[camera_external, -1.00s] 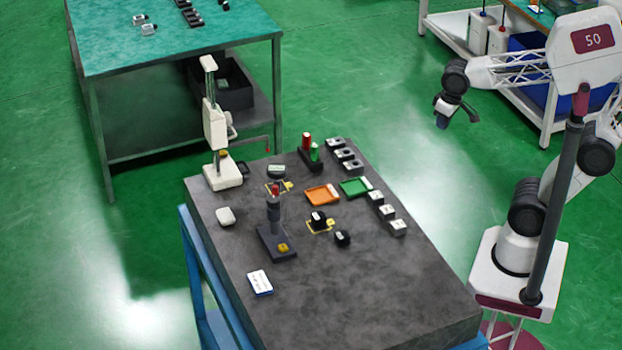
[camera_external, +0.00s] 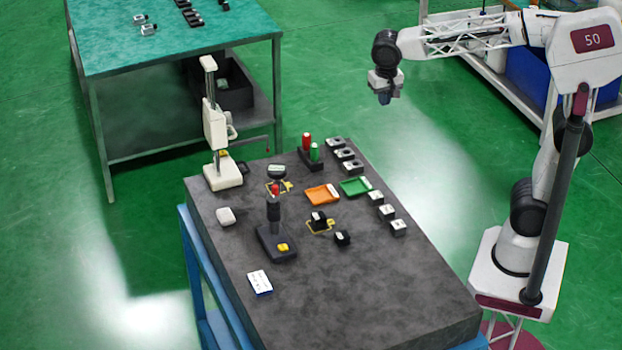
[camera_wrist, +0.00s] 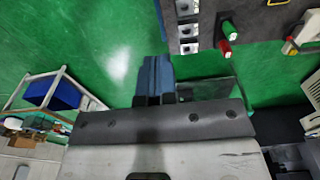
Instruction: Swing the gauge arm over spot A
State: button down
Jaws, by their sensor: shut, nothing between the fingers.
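The white height gauge (camera_external: 213,125) stands upright at the table's far left corner in the external view. Its thin dark gauge arm (camera_external: 252,137) reaches out to the right and ends in a small red tip. Two yellow-marked spots lie on the table: one at the back (camera_external: 278,188), one nearer the middle (camera_external: 309,229) with a black block on it. I cannot read which is spot A. My gripper (camera_external: 384,98) is shut and empty, pointing down, in the air right of the table and far from the gauge. Its blue fingers (camera_wrist: 154,75) show in the wrist view.
On the dark table (camera_external: 350,290) are red and green cylinders (camera_external: 311,148), an orange tray (camera_external: 321,195), a green tray (camera_external: 354,187), several grey blocks along the right edge and a black stand (camera_external: 276,240).

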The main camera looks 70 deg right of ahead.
jog(key=w+a+r+m+g+h, duration=0.1)
jog(key=w+a+m, duration=0.3)
jog(key=w+a, duration=0.45)
jog(key=w+a+r+m+g, duration=0.1)
jog(key=w+a+m, duration=0.4)
jog(key=w, duration=0.6)
jog(key=w+a+f+m+h, duration=0.1)
jog(key=w+a+f+m, duration=0.2)
jog(key=w+a, duration=0.4)
jog(key=w+a+f+m+g, duration=0.1)
jog(key=w+a+f+m, duration=0.3)
jog(key=a, duration=0.9)
jog(key=w+m, duration=0.1)
jog(key=w, duration=0.2)
jog(key=shift+a+h, duration=0.2)
jog(key=shift+h, duration=0.2)
jog(key=shift+f, duration=0.1)
jog(key=s+d+f, duration=0.5)
jog(key=f, duration=0.4)
jog(key=shift+d, duration=0.35)
jog(key=shift+s+d+f, duration=0.1)
jog(key=shift+s, duration=0.1)
